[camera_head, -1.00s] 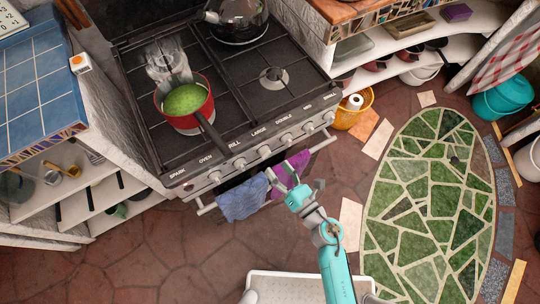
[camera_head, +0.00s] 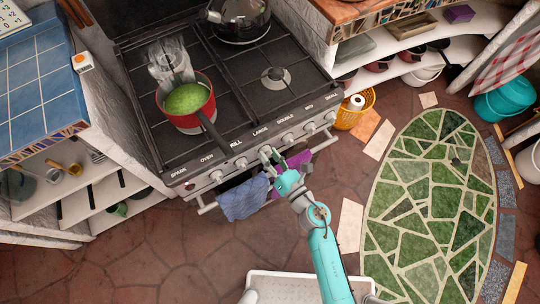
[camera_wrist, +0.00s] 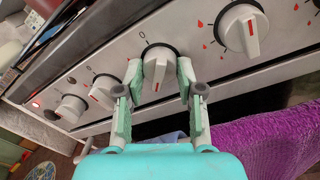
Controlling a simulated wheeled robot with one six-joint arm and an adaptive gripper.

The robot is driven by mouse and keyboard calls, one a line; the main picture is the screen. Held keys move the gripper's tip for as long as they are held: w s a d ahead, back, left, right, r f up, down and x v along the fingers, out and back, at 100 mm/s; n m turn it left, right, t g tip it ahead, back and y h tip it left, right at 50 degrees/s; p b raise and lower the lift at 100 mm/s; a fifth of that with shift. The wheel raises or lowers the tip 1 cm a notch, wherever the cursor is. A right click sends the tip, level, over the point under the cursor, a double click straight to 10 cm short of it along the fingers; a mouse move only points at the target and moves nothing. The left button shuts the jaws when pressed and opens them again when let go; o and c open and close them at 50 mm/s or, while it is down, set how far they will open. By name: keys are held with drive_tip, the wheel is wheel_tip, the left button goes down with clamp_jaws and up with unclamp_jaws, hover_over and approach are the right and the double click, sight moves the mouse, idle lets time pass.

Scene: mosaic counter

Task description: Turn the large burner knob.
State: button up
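The stove's front panel (camera_head: 228,171) carries a row of white knobs under labels. The large burner knob (camera_wrist: 158,62) is in the middle of the wrist view, with a "0" printed above it and a small red mark low on its grip. In the head view it is mostly hidden behind my gripper (camera_head: 269,155), below the "LARGE" label. In the wrist view my gripper's fingers are apart, one on each side of this knob. I cannot tell whether they touch it. The double burner knob (camera_wrist: 244,31) is to its right, the grill knob (camera_wrist: 103,89) to its left.
A red pot (camera_head: 187,107) with green contents sits on the stove, its dark handle reaching over the front edge. A blue towel (camera_head: 243,199) and a purple towel (camera_head: 298,160) hang just below the knobs. A yellow basket (camera_head: 354,112) stands right of the stove.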

drive_tip(key=shift+m, duration=0.4)
drive_tip(key=m, duration=0.9)
drive_tip(key=m+t+h, duration=0.1)
drive_tip(key=m, duration=0.9)
drive_tip(key=m+t, duration=0.1)
drive_tip(key=m, duration=0.8)
drive_tip(key=shift+s+a+m+h, duration=0.1)
drive_tip(key=shift+a+m+h, duration=0.05)
drive_tip(key=shift+m+h, duration=0.2)
drive_tip(key=o, duration=1.2)
drive_tip(key=shift+c, duration=0.2)
